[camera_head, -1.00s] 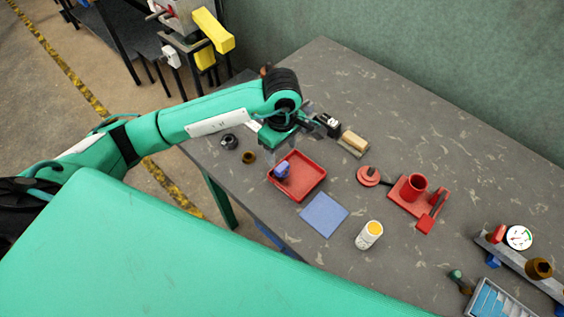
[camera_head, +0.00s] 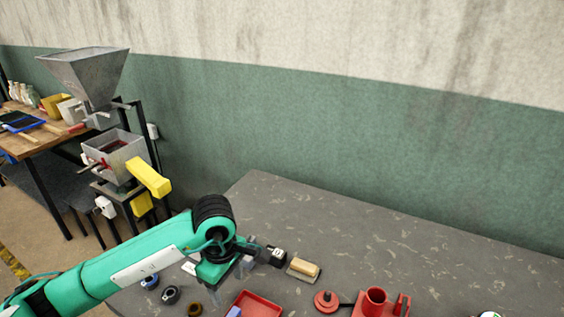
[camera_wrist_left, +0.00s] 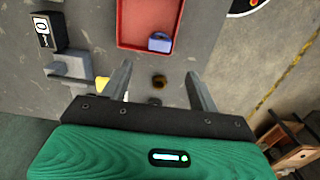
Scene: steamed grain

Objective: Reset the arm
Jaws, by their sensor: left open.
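My left arm comes in from the left in the head view, its green links over the near left part of the grey table (camera_head: 420,245). My left gripper (camera_head: 235,278) hangs over the table and is partly hidden by its own wrist. In the left wrist view the two fingers of the left gripper (camera_wrist_left: 160,85) stand apart with nothing held between them. My right arm and gripper are not in view.
A red tray (camera_head: 262,300) with a blue item (camera_wrist_left: 160,42) in its corner lies near the gripper. A wooden-backed brush (camera_head: 304,267), a red disc (camera_head: 326,300) and a red cup (camera_head: 375,299) stand to the right. A hopper machine (camera_head: 115,150) stands behind left. The table's far part is clear.

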